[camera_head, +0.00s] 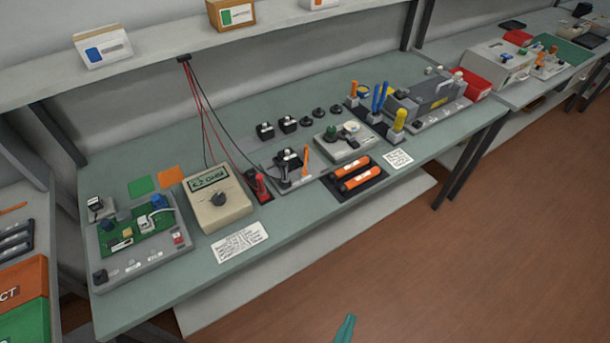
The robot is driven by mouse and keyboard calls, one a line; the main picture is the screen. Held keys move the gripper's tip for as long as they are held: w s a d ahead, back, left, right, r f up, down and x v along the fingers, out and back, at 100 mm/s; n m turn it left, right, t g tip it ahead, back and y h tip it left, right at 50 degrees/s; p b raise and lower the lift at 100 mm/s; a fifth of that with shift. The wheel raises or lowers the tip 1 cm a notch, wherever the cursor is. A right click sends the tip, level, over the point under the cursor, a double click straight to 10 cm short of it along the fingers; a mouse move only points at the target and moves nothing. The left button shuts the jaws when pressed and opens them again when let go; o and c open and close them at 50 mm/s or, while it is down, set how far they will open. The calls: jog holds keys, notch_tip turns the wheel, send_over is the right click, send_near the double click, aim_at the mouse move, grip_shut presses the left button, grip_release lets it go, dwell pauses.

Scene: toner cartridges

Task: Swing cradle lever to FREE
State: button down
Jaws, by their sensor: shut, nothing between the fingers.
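A small grey fixture (293,186) with a black block on it stands near the middle of the bench. An upright orange lever-like piece (306,153) rises at its right side; this looks like the cradle and its lever, but FREE or other markings are too small to read. Two orange cylinders (358,181) lie in a black tray just right of it. My gripper (346,328) shows only as a teal tip at the bottom edge, shut and empty. It is in front of the bench, well apart from the fixture. The rest of it is out of view.
A beige meter (217,198) and a green circuit board fixture (135,236) stand to the left. Upright tools (380,98) and a grey machine (430,95) stand to the right. Red and black cables (203,110) hang from the shelf. The floor in front is clear.

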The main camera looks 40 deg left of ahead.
jog(key=w+a+r+n+g+y, duration=0.1)
jog(key=w+a+r+n+y, duration=0.25)
jog(key=w+a, duration=0.35)
jog(key=w+a+r+n+g+y, duration=0.1)
jog(key=w+a+r+n+y, duration=0.1)
jog(key=w+a+n+y, duration=0.45)
jog(key=w+a+r+n+g+y, duration=0.2)
jog(key=w+a+r+n+g, duration=0.3)
jog(key=a+r+n, duration=0.45)
jog(key=x, duration=0.3)
jog(key=w+x, duration=0.1)
jog(key=x, duration=0.2)
jog(key=d+f+x, duration=0.1)
jog(key=x, duration=0.3)
jog(key=shift+w+d+f, duration=0.1)
jog(key=shift+w, duration=0.3)
jog(key=shift+w+d+f, duration=0.1)
jog(key=shift+w+f, duration=0.15)
